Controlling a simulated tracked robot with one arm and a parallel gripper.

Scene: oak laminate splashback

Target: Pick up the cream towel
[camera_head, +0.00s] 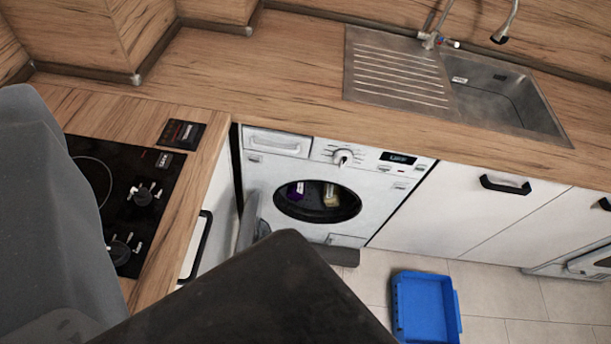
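The washing machine (291,171) is under the counter, and its round porthole is open. Inside its dark drum, a small cream cloth (331,196) shows on the right side, and I take it to be the cream towel. A purple item (297,193) lies left of it in the drum, with a small gap between them. My gripper (305,225) is in front of the machine, below the porthole, mostly hidden behind my dark arm link. Two grey finger-like parts stick out on either side of that link, spread apart. I see nothing held between them.
A blue crate (424,309) stands on the tiled floor at the lower right. A black hob (118,185) is set in the counter on the left. A steel sink (440,85) is in the counter above right. White cabinets (485,215) stand right of the machine.

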